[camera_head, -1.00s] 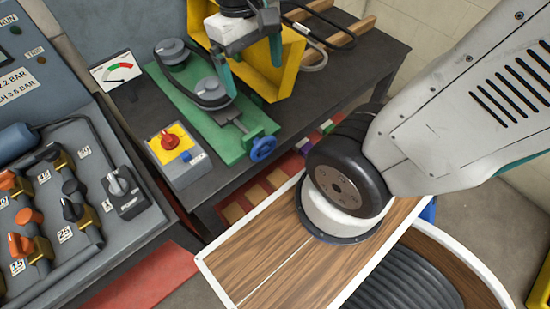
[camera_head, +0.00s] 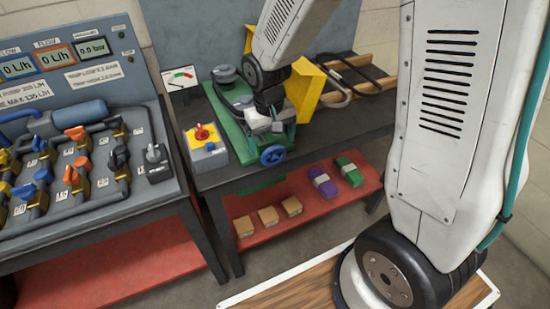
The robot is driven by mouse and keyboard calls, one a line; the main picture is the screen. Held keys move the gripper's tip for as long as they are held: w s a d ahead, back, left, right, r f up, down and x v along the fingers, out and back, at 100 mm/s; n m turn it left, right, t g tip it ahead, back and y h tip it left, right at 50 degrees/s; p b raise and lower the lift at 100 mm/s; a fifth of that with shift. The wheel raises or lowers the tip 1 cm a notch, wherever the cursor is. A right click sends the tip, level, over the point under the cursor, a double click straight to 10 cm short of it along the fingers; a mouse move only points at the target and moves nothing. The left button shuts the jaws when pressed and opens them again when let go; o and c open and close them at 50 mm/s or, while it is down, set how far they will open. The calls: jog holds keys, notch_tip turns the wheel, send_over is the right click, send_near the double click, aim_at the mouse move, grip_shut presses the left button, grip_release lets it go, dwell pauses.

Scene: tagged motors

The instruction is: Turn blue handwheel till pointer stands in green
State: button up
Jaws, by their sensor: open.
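The blue handwheel (camera_head: 272,156) sits at the front end of a green base (camera_head: 234,131) on the dark bench. My gripper (camera_head: 279,137) is open, just above and behind the handwheel. It hides part of the green base, and its fingertips are hard to make out. I cannot tell whether it touches anything. A small white gauge (camera_head: 182,78) stands at the back left of the bench, with green and red marks. Its pointer is too small to read for certain.
A grey box with a red knob on yellow (camera_head: 203,145) stands left of the handwheel. A yellow bracket (camera_head: 306,92) stands behind my gripper. A valve panel (camera_head: 70,220) is at left. Blocks lie on the red shelf (camera_head: 325,203) below. The bench right of the handwheel is clear.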

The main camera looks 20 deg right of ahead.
aim_at(273, 156)
notch_tip(273, 156, down, 6)
jog(key=shift+d+f, duration=0.1)
jog(key=c, duration=1)
